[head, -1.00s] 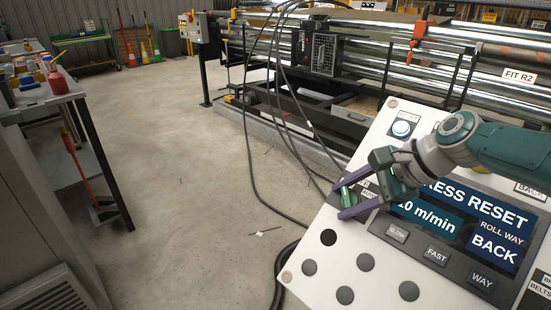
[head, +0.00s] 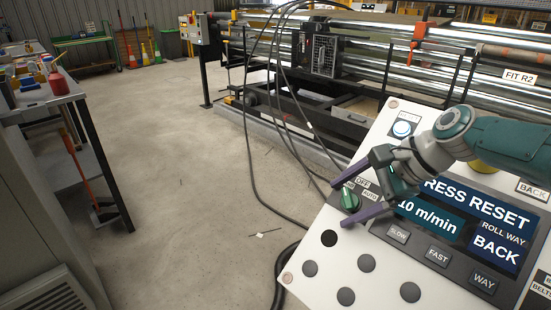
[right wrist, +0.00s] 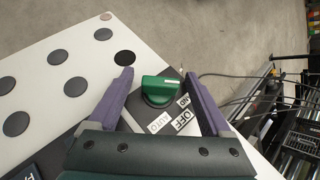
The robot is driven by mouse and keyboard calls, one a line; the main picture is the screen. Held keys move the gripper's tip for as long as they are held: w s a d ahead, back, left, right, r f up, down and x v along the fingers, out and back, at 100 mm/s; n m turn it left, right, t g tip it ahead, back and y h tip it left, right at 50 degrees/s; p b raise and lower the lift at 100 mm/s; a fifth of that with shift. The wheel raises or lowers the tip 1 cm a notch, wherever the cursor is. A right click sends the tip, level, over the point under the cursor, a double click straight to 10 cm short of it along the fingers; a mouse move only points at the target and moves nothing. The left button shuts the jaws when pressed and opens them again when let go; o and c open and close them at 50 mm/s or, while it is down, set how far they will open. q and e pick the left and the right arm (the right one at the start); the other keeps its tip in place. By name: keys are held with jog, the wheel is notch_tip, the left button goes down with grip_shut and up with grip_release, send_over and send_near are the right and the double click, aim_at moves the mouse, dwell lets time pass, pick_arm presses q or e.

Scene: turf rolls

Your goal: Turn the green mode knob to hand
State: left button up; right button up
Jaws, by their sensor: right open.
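The green mode knob (head: 349,200) sits on the sloping white control panel (head: 318,262). It also shows in the right wrist view (right wrist: 158,91), where its raised grip lies nearly crosswise, with its right end close to a partly hidden label ending in "ND" (right wrist: 183,101). The OFF label (right wrist: 181,121) and AUTO label (right wrist: 159,123) lie below it. My right gripper (head: 342,203) is open, with one purple finger on each side of the knob. In the right wrist view, gaps show between the knob and both fingers. My left gripper is not in view.
Several dark round caps (head: 366,263) lie on the panel beside the knob. A display (head: 435,216) and the SLOW, FAST and WAY buttons (head: 437,255) are to its right. Black cables (head: 252,150) hang beyond the panel. The floor (head: 190,180) at left is largely clear.

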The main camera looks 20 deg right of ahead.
jog(key=p+v, duration=0.6)
jog(key=v, duration=0.3)
jog(key=shift+r, duration=0.15)
jog(key=shift+s+d+r, duration=0.2)
